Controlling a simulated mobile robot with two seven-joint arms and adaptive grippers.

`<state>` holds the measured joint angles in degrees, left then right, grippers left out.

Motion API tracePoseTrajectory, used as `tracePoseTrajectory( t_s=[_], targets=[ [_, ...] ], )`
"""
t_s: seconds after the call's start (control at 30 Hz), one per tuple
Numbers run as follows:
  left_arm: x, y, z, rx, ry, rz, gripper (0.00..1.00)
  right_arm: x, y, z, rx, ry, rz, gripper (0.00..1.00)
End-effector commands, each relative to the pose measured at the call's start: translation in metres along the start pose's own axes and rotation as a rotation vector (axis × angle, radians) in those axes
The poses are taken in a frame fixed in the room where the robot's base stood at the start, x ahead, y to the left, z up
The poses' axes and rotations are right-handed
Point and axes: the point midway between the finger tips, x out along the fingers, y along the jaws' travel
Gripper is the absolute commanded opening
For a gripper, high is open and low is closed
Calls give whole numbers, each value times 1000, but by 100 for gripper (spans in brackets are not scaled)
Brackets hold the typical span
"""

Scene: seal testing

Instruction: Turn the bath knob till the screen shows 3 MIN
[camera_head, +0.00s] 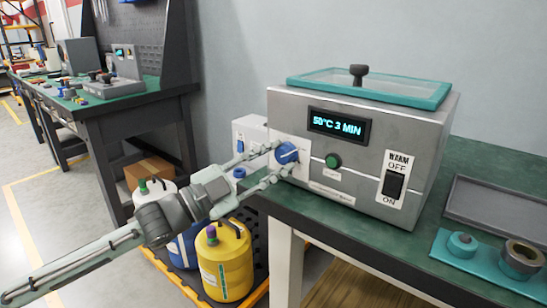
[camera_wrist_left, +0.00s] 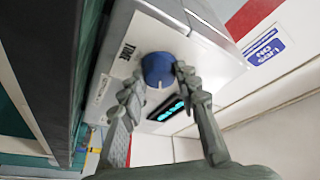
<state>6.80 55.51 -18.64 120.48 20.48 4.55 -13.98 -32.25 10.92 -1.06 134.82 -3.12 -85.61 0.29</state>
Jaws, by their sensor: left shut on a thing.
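The bath (camera_head: 358,150) is a grey metal box with a teal-rimmed lid, standing on the green bench. Its screen (camera_head: 339,126) reads "50°C 3 MIN". The blue bath knob (camera_head: 287,153) is on the left of the front panel; in the left wrist view the knob (camera_wrist_left: 158,69) sits between the fingers, next to the word TIME. My left gripper (camera_head: 272,163) reaches in from the left and is shut on the knob, one finger on each side. The screen also shows in the left wrist view (camera_wrist_left: 170,109). My right gripper is not in view.
A green button (camera_head: 333,160) and a WARM rocker switch (camera_head: 393,184) are on the bath's front. A grey tray (camera_head: 497,207) and a teal holder (camera_head: 480,262) with round parts lie to the right. Yellow (camera_head: 226,265) and blue containers stand below my left arm.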

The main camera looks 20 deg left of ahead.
Motion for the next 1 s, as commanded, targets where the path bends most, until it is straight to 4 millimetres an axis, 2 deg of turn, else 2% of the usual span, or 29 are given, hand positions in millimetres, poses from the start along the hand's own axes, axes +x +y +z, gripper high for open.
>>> tracePoseTrajectory(
  t_s=[0.47,0.5,0.67,1.0],
  targets=[
    [0,0,-1,16,1,6,2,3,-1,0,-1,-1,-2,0],
    [0,0,-1,15,1,6,32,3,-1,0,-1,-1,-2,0],
    [0,0,0,15,1,6,52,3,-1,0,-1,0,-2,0],
    [-2,0,0,14,-1,6,52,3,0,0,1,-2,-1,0]
  ],
)
